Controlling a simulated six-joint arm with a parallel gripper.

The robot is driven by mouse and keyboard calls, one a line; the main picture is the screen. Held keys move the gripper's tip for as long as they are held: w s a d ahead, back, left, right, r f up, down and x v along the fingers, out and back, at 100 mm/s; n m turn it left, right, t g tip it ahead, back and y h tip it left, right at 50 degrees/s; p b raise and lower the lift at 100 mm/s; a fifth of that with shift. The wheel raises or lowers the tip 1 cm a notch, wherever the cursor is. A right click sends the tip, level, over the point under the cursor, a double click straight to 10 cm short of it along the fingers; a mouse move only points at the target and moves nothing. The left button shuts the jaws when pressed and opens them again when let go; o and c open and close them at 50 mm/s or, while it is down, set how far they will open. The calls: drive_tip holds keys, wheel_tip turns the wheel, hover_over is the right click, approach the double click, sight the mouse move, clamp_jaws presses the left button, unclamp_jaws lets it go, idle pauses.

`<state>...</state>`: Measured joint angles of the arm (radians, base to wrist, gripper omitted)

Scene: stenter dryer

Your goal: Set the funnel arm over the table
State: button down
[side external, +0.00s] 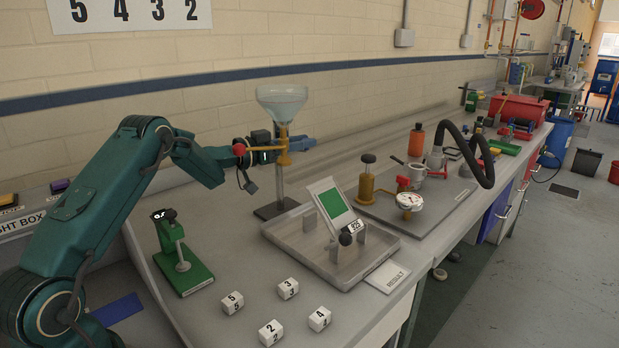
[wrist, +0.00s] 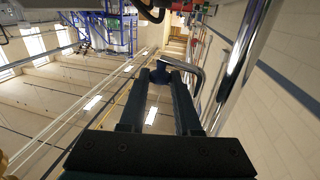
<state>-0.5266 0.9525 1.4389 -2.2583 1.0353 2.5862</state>
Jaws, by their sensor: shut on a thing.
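The clear funnel (side external: 282,102) stands upright on a rod above a dark base (side external: 276,209). The ochre funnel arm (side external: 272,151) joins the rod below the funnel. My gripper (side external: 308,141) is beside the rod, its blue-grey fingers behind and right of it. In the wrist view my gripper (wrist: 160,78) is shut at its tips on a small dark part beside a bent grey bar (wrist: 184,66); this appears to belong to the funnel arm, but the exact contact is unclear. The funnel is left of and behind the tilted green-faced table (side external: 335,202), not above it.
The tilted table stands in a shallow clear tray (side external: 285,240). A RESULT plate (side external: 388,277) and several numbered blocks (side external: 288,289) lie in front. A green stand (side external: 182,265) is at left. A board (side external: 440,215) with gauge and hose is at right. The wall is close behind.

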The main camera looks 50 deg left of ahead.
drive_tip(key=w+n+y, duration=0.1)
drive_tip(key=n+y, duration=0.1)
drive_tip(key=y, duration=0.1)
drive_tip(key=shift+w, duration=0.1)
drive_tip(key=shift+w+a+n+y, duration=0.25)
drive_tip(key=shift+n+y, duration=0.15)
drive_tip(key=shift+y, duration=0.25)
drive_tip(key=shift+w+a+n+y, duration=0.2)
drive_tip(key=shift+n+y, duration=0.2)
drive_tip(key=shift+y, duration=0.25)
drive_tip(key=shift+a, duration=0.1)
drive_tip(key=c, duration=0.9)
unclamp_jaws()
drive_tip(key=shift+s, duration=0.15)
drive_tip(key=shift+s+d, duration=0.15)
drive_tip(key=shift+s, duration=1.1)
drive_tip(key=shift+s+d, duration=0.15)
drive_tip(key=shift+s, duration=1.05)
